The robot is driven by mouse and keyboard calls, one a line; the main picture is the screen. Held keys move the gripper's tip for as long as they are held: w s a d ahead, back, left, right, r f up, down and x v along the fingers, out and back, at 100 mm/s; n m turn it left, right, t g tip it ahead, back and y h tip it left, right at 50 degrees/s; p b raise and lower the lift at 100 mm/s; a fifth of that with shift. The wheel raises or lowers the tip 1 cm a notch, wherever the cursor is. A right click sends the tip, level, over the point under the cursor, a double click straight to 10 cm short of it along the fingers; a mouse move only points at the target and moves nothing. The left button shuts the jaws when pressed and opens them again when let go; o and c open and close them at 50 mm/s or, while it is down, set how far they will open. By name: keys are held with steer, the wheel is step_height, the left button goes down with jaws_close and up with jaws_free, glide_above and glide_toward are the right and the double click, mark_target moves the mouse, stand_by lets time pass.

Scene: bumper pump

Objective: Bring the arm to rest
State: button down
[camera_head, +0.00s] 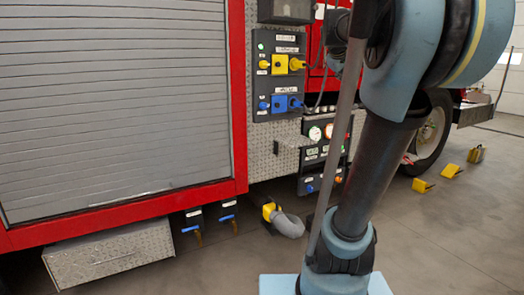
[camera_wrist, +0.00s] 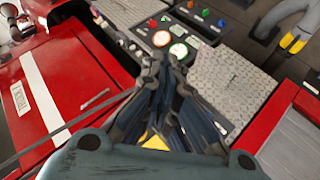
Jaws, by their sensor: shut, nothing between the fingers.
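My gripper (camera_wrist: 164,66) is shut and empty in the wrist view, its dark fingers together in front of the red truck's pump area. A panel with gauges and coloured buttons (camera_wrist: 180,50) lies beyond the fingertips. I cannot tell from this view how far off it is. In the head view my blue and dark arm stands raised on the right side, and my gripper's fingers cannot be made out there.
The red truck (camera_head: 240,90) fills the left, with a grey roller shutter (camera_head: 110,90). A panel with yellow and blue couplings (camera_head: 280,83) and a gauge panel (camera_head: 318,160) are beside my arm. A grey hose (camera_head: 288,224) hangs low. Yellow blocks (camera_head: 422,186) lie on open floor.

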steer(key=s+a+f+m+g+y, duration=0.1)
steer(key=s+a+f, duration=0.3)
steer(key=s+f, duration=0.7)
steer(key=s+a+f+m+g+y, duration=0.2)
steer(key=s+a+f+g, duration=0.2)
steer(key=s+f, duration=0.7)
steer(key=s+a+f+m+g+y, duration=0.2)
steer(key=s+a+f, duration=0.2)
steer(key=s+f, duration=0.7)
step_height(320, 180, down, 9)
steer(key=shift+s+a+f+g, duration=0.1)
steer(key=shift+s+a+g, duration=0.15)
steer(key=shift+a+g, duration=0.1)
steer(key=shift+w+f, duration=0.15)
steer(key=shift+w, duration=0.3)
steer(key=shift+s, duration=0.15)
